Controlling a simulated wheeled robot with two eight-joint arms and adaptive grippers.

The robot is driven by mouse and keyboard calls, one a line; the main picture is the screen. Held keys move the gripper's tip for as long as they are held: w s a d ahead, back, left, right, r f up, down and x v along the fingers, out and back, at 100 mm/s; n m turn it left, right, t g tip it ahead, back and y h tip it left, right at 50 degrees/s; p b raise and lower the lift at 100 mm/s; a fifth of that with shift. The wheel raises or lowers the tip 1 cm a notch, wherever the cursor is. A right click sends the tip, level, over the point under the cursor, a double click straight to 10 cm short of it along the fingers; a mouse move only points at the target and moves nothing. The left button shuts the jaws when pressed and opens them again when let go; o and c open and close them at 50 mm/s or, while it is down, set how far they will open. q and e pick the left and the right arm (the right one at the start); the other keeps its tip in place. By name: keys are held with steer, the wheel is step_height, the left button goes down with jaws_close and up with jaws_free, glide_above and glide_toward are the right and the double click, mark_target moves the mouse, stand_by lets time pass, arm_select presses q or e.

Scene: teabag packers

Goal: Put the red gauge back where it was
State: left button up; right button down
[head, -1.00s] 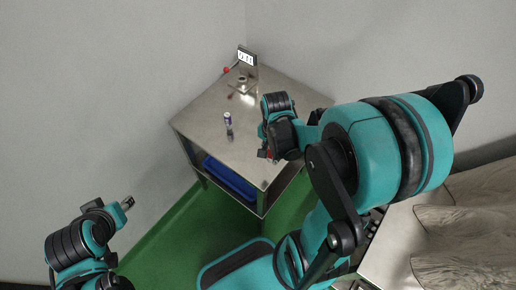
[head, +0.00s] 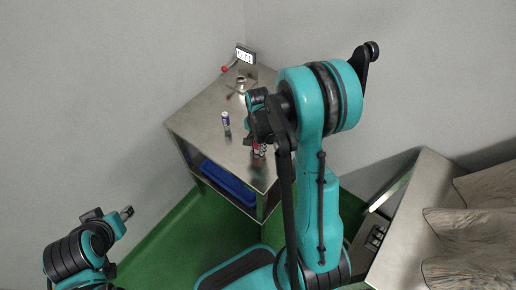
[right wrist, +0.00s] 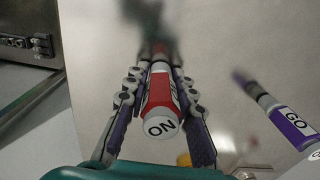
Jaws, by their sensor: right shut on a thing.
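The red gauge (right wrist: 160,92), a cylinder with a red band and a white end cap with black lettering, is between the fingers of my right gripper (right wrist: 158,80), which is shut on it. In the head view the red gauge (head: 259,151) shows below my right gripper (head: 258,138), over the front right part of the steel table. I cannot tell whether its lower end touches the table. A purple gauge marked GO (right wrist: 290,120) stands apart from it; it is upright in the head view (head: 226,121). My left gripper (head: 127,212) is empty, away from the table; its jaws are too small to read.
The steel table (head: 195,122) has a blue bin (head: 228,184) on its lower shelf. A small display (head: 244,56), a red knob (head: 224,69) and a metal fixture (head: 241,84) are at the back corner. The left part of the tabletop is clear.

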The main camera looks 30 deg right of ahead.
steer(key=shift+f, duration=0.15)
steer(key=c, duration=1.3)
jaws_free()
